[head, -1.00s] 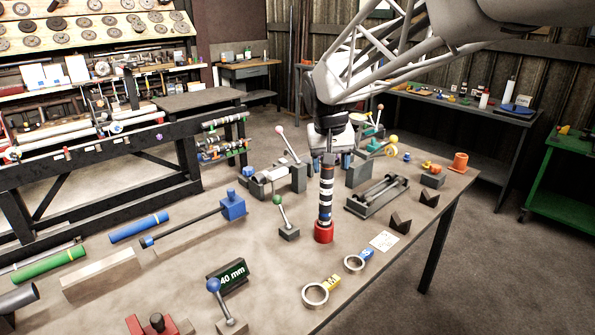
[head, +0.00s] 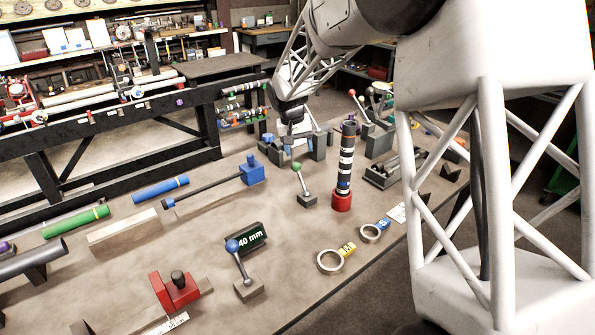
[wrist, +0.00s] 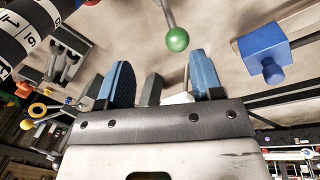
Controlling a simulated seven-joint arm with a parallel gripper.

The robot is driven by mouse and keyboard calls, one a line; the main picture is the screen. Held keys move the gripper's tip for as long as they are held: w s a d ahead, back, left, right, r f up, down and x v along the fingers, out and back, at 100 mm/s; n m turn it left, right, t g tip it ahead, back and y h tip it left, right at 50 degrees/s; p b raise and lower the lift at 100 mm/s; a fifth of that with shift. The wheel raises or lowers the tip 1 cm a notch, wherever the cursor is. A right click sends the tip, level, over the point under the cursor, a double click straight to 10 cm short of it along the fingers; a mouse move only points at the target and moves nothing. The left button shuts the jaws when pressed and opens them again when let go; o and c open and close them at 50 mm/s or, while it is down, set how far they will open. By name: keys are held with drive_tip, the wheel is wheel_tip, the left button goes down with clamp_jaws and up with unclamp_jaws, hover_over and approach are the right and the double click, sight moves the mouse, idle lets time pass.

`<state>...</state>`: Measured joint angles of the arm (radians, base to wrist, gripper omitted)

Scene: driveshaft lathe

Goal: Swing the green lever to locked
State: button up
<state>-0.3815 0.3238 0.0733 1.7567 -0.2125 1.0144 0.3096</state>
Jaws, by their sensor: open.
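The green lever (head: 297,167) has a green ball on a thin metal rod, rising from a small dark block (head: 307,200) on the table. The rod leans up and to the left in the head view. In the wrist view the green ball (wrist: 177,39) is ahead of my gripper (wrist: 161,62), between the lines of its two blue fingers and beyond their tips. The fingers are apart with nothing held between them. In the head view my gripper (head: 290,143) is behind the lever and clear of it. No lock marking is readable.
A striped black-and-white column (head: 347,160) in a red base stands just right of the lever. A blue block (head: 252,171) with a long rod lies to its left. A blue-knobbed lever (head: 234,246) and 40 mm block (head: 250,238) are nearer. Bare table lies around the green lever.

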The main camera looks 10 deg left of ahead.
sight(296, 165)
drive_tip(key=shift+w+a+f, duration=0.4)
drive_tip(key=shift+a+f, duration=0.15)
drive_tip(key=shift+f, duration=0.1)
drive_tip(key=shift+w+a+f, duration=0.35)
drive_tip(key=shift+a+f, duration=0.15)
drive_tip(key=shift+f, duration=0.15)
drive_tip(key=shift+f, duration=0.1)
drive_tip(key=shift+w+d+f, duration=0.1)
drive_tip(key=shift+d+f, duration=0.15)
drive_tip(key=shift+f, duration=1)
drive_tip(key=shift+d+f, duration=0.25)
drive_tip(key=shift+f, duration=1)
drive_tip(key=shift+w+d+f, duration=0.1)
drive_tip(key=shift+d+f, duration=0.15)
drive_tip(key=shift+f, duration=1)
clamp_jaws()
